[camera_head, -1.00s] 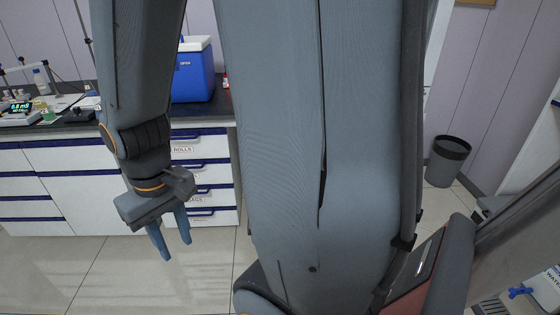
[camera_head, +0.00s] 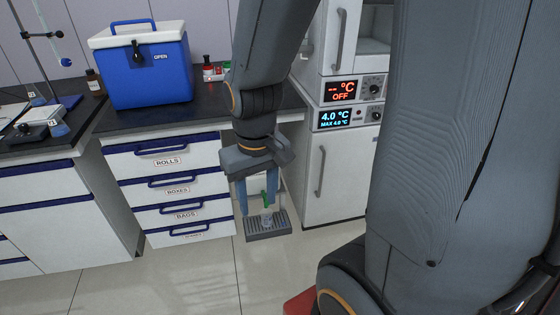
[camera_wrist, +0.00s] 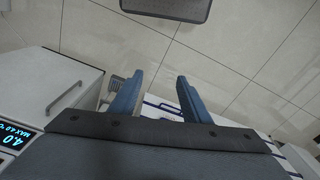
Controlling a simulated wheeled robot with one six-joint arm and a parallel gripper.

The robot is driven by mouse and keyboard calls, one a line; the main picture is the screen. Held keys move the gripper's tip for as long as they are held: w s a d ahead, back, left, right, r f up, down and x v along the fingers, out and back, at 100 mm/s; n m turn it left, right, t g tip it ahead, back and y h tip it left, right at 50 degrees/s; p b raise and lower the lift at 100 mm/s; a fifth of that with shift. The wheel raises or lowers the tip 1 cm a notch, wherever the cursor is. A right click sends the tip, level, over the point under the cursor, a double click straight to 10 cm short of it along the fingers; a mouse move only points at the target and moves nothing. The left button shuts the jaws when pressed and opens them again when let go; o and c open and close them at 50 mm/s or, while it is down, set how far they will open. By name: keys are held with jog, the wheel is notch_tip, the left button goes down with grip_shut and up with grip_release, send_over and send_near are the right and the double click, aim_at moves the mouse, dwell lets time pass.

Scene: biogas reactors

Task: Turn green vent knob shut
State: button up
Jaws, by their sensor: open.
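My gripper (camera_head: 257,197) hangs fingers down, open, in front of the drawers and the gap beside the fridge. I cannot tell whether this is the green vent knob. In the wrist view the two blue-grey fingers (camera_wrist: 158,97) are apart with nothing between them but floor and drawer fronts. No green knob shows clearly there.
A blue cooler (camera_head: 148,70) stands on the dark counter (camera_head: 190,97) above white drawers (camera_head: 172,185). A white fridge unit (camera_head: 340,165) with lit temperature displays (camera_head: 343,117) stands to the right. A dark rounded panel (camera_wrist: 168,8) tops the wrist view.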

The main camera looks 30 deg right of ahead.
jog(key=w+d+f+t+h+b, duration=0.1)
jog(key=w+d+f+t+b, duration=0.25)
jog(key=w+f+b, duration=0.6)
jog(key=w+d+f+t+b, duration=0.2)
jog(key=w+d+f+b, duration=0.4)
jog(key=w, duration=0.7)
jog(key=w+d+f+t+h+b, duration=0.1)
jog(key=w+d+f+t+b, duration=0.3)
jog(key=w+f, duration=0.65)
jog(key=w+d+f+t+h+b, duration=0.2)
jog(key=w+d+f+t+b, duration=0.5)
jog(key=w+d+f+b, duration=0.95)
jog(key=w+a+r+b, duration=0.2)
jog(key=w+b, duration=0.3)
jog(key=w, duration=0.1)
jog(key=shift+w+m, duration=0.2)
jog(key=shift+m, duration=0.1)
jog(key=c, duration=1)
jog(key=shift+c, duration=0.2)
